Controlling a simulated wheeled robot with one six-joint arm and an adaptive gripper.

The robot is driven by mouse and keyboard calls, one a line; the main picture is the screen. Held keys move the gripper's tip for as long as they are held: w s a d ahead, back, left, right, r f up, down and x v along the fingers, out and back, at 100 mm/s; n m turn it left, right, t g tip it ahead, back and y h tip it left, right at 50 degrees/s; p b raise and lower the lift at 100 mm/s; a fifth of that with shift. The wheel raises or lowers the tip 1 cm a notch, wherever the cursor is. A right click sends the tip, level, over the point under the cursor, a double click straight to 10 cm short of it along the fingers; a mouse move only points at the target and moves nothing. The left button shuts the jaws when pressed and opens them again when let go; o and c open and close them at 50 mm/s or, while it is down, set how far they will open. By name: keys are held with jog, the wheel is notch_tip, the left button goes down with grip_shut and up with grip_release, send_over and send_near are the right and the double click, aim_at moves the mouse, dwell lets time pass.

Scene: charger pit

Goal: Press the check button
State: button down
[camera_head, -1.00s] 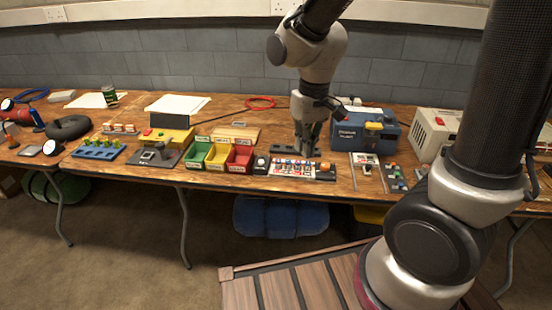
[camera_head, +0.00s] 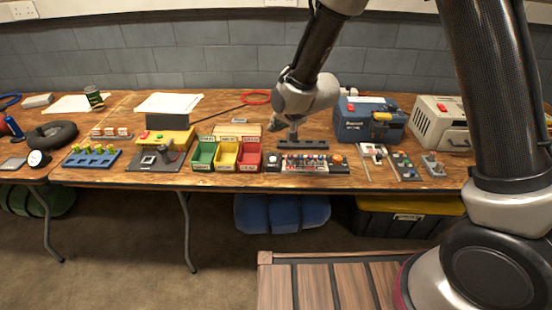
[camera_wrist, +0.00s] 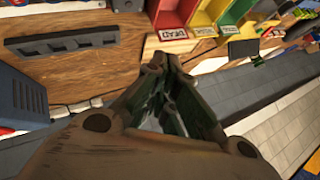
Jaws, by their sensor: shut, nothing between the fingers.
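No button carries a readable "check" label, so I cannot tell which one it is. A control strip (camera_head: 300,163) with several small coloured parts lies at the table's front edge, with an orange round button (camera_head: 338,160) at its right end. My gripper (camera_head: 274,120) is above and behind the strip, partly hidden by my wrist, and tilted to the left. In the wrist view my gripper (camera_wrist: 168,72) is shut and empty. A black slotted rail (camera_wrist: 62,40) shows beside it.
Green, yellow and red bins (camera_head: 228,155) stand left of the strip. A blue case (camera_head: 370,120) and a pale case (camera_head: 438,122) stand at the back right. Small switch panels (camera_head: 405,165) lie in front of them. The grey wall (camera_head: 220,65) closes the back.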

aim_at(275, 158)
dwell(0.3)
jog(key=shift+f, duration=4.45)
jog(key=shift+f, duration=0.4)
jog(key=shift+f, duration=0.4)
jog(key=shift+r, duration=0.85)
jog(key=shift+r, duration=2.5)
